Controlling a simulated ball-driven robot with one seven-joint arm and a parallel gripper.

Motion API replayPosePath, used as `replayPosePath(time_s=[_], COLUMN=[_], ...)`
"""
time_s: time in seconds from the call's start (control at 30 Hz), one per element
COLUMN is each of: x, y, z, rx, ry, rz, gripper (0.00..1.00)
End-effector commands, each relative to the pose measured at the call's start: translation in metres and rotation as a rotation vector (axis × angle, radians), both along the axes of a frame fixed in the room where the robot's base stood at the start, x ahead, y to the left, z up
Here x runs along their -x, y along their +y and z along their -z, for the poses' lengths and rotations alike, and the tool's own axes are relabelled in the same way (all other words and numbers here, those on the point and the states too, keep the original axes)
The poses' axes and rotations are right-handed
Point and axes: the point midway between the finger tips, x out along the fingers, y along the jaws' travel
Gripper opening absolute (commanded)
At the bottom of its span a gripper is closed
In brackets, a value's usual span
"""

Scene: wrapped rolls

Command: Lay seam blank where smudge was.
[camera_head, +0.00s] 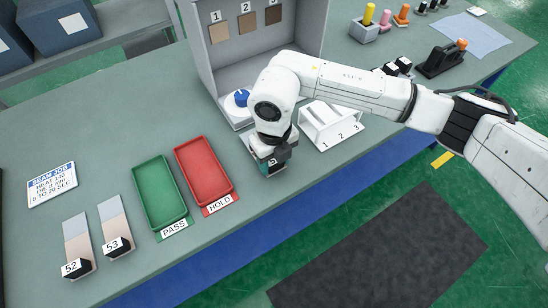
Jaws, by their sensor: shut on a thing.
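My gripper (272,165) points down over the table, right of the red tray and in front of the grey booth. It is shut on a small dark piece, mostly hidden by the fingers, so I cannot tell what it is or whether it touches the table. Two pale two-tone strips with dark ends, labelled 52 (77,236) and 53 (112,219), lie at the front left. The green PASS tray (139,178) and red HOLD tray (179,158) look empty. I cannot make out a smudge.
A job card (52,184) lies at far left. A white rack (331,123) numbered 1 to 3 stands right of my gripper. The booth (205,60) holds three numbered swatches; a blue knob (240,98) is at its base. A black tool (441,60) and blue cloth (472,38) are at back right.

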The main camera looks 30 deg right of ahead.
Motion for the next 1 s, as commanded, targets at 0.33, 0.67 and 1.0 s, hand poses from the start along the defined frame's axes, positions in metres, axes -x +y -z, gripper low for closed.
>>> replayPosePath(time_s=[0.33,0.67,1.0], x=[-0.0002,0.0,0.0], y=[-0.0003,-0.0002,-0.0002], z=[0.0092,0.0105,0.0062], rx=[0.0,0.0,0.0], ry=[-0.001,-0.001,-0.001], rz=[0.0,0.001,0.001], gripper=[0.2,0.73,0.76])
